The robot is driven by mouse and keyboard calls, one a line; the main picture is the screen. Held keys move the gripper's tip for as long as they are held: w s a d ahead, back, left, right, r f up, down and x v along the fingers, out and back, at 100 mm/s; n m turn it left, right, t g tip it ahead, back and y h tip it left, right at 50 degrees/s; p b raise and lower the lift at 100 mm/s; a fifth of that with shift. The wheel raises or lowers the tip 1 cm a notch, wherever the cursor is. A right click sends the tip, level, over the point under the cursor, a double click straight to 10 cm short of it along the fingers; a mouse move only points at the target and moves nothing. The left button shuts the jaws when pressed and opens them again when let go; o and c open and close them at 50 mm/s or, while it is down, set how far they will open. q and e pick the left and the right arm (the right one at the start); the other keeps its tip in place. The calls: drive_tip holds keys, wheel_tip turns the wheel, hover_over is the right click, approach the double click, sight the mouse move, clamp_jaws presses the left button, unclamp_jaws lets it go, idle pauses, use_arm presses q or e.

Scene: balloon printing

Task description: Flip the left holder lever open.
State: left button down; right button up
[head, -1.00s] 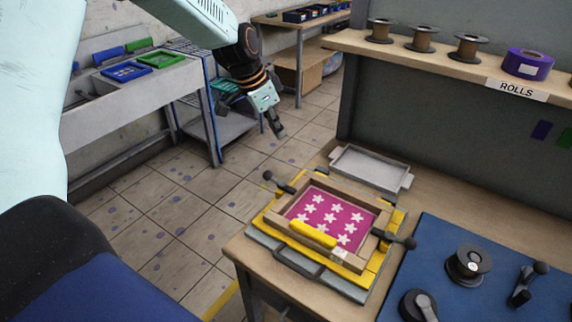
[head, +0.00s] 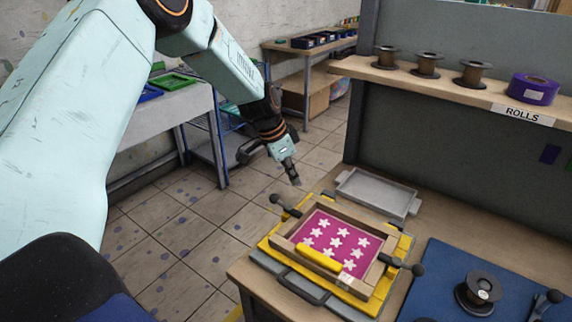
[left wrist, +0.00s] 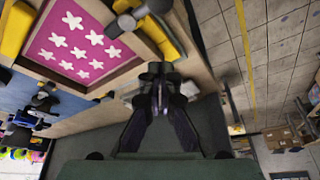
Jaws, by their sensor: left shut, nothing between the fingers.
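A wooden frame holds a pink screen with white stars (head: 335,238) on a yellow holder (head: 265,246). It also shows tilted in the left wrist view (left wrist: 62,62). The left holder lever (head: 285,205) is dark with a round black knob and sticks out from the frame's far left corner. A dark lever shows near the frame edge in the left wrist view (left wrist: 140,18). My left gripper (head: 295,182) is shut and empty, just above and behind the left lever, apart from it. Its fingertips also show together in the left wrist view (left wrist: 157,72). My right gripper is out of view.
A right lever (head: 403,265) sticks out from the holder's right side. A grey tray (head: 375,192) lies behind the frame. A blue mat (head: 440,262) carries a black spool (head: 478,291). The ROLLS shelf (head: 445,84) rises behind. Tiled floor is free to the left.

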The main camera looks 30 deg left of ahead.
sight(285, 205)
use_arm(q)
drive_tip(key=x, duration=0.3)
drive_tip(key=shift+a+f, duration=0.1)
drive_tip(key=shift+f, duration=0.3)
drive_tip(key=s+a+p, duration=0.1)
drive_tip(key=s+a, duration=0.1)
drive_tip(key=shift+s+a+f, duration=0.1)
drive_tip(key=shift+s, duration=0.3)
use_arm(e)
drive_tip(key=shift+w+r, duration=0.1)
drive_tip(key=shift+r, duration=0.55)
use_arm(q)
drive_tip(key=shift+s+a, duration=0.1)
drive_tip(key=shift+s, duration=0.2)
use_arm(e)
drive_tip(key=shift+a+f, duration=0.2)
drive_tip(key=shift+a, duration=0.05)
